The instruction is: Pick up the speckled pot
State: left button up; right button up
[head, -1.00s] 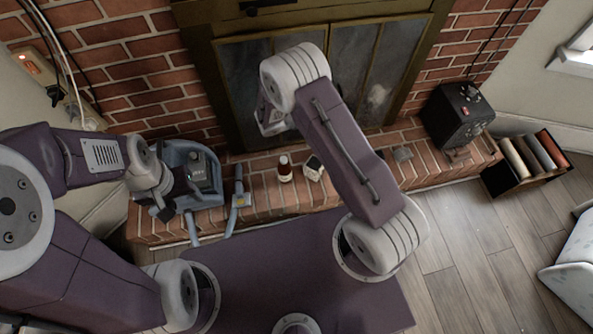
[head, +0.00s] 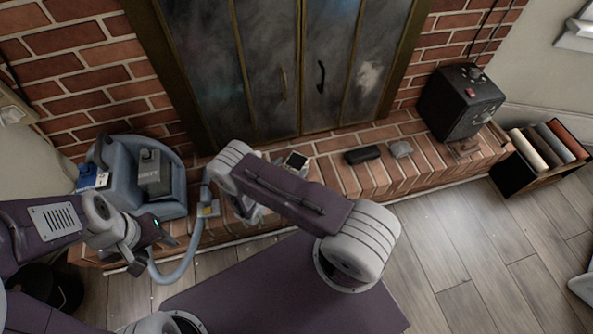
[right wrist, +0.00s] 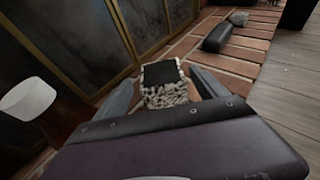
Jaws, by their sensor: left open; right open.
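The speckled pot (head: 297,161) stands on the brick hearth, partly hidden by my right arm in the head view. In the right wrist view it is a small black-and-white speckled block-shaped pot (right wrist: 166,95) with a dark top. My right gripper (right wrist: 163,90) is open, its two fingers pointing toward the pot, one to each side of it in the picture; I cannot tell whether the pot is between the tips or just beyond them. In the head view my right arm hides its fingers. My left gripper (head: 152,254) is open and empty, low at the left, far from the pot.
A white-capped thing (right wrist: 28,99) stands close at the left in the right wrist view. A black case (head: 362,155) and a grey lump (head: 401,149) lie right of the pot. A blue-grey vacuum (head: 150,180) with a hose stands left. Fireplace doors (head: 300,70) rise behind.

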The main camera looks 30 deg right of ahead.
aim_at(295, 163)
jog(key=shift+w+d+f, duration=0.15)
jog(key=shift+d, duration=0.05)
jog(key=b+x, duration=0.1)
jog(key=x, duration=0.1)
jog(key=b+x, duration=0.1)
jog(key=x, duration=0.1)
jog(key=shift+d+f+b, duration=0.15)
jog(key=shift+f+b, duration=0.25)
jog(key=shift+f, duration=0.05)
jog(key=shift+w+d, duration=0.15)
jog(key=shift+d, duration=0.15)
jog(key=shift+r, duration=0.1)
jog(key=c, duration=1.5)
notch_tip(295, 163, up, 5)
jog(key=p, duration=0.3)
jog(key=shift+f, duration=0.2)
jog(key=s+r+p, duration=0.2)
jog(key=s, duration=0.1)
jog(key=s+d+r+p, duration=0.1)
jog(key=s+r+p, duration=0.1)
jog(key=s, duration=0.2)
jog(key=s+r+p, duration=0.2)
jog(key=s, duration=0.2)
jog(key=shift+s+d+r, duration=0.2)
jog(key=shift+s+d, duration=0.05)
jog(key=shift+d, duration=0.05)
